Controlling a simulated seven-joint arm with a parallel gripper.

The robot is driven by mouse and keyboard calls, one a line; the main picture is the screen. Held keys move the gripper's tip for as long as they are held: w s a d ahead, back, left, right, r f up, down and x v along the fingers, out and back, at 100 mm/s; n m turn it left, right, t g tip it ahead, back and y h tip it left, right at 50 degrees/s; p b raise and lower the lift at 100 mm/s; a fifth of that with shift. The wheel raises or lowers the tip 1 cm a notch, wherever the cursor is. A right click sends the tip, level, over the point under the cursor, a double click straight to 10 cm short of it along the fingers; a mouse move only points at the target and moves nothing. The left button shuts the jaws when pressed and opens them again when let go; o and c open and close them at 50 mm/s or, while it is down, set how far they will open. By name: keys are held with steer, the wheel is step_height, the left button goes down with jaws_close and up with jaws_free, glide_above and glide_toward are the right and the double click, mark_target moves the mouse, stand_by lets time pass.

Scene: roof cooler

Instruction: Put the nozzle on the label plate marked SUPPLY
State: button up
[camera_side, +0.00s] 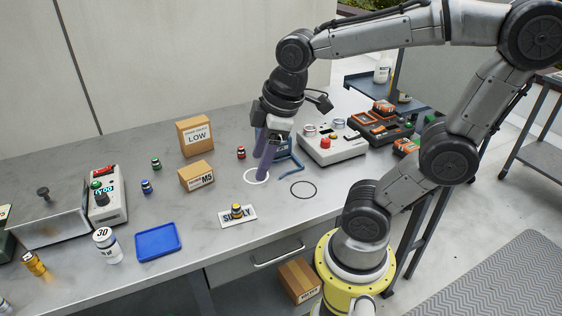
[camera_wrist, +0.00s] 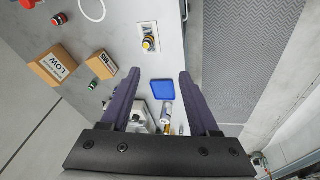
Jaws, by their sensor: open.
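The white label plate marked SUPPLY (camera_side: 223,219) lies near the table's front edge; it also shows at the top of the wrist view (camera_wrist: 153,28). A small yellow-and-dark banded fitting (camera_side: 236,211), apparently the nozzle, stands on the plate, covering part of its lettering. My gripper (camera_side: 265,171) is open and hangs behind and to the right of the plate, near the white ring. In the wrist view, nothing is between its spread purple fingers (camera_wrist: 158,73). It is apart from the fitting.
Similar small fittings, red (camera_side: 241,153), green (camera_side: 155,163) and blue (camera_side: 146,186), stand around two cardboard boxes (camera_side: 196,176). A blue tray (camera_side: 157,242) lies left of the plate. A white ring (camera_side: 256,176) and a black ring (camera_side: 303,190) mark the table. A grey device (camera_side: 333,149) stands right.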

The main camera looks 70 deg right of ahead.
steer(key=s+m, duration=0.1)
steer(key=m, duration=0.1)
steer(key=s+m+t, duration=0.1)
steer(key=s+m, duration=0.1)
steer(key=s+a+m+t, duration=0.1)
steer(key=s, duration=0.1)
steer(key=shift+r+m, duration=0.25)
steer(key=shift+m, duration=0.15)
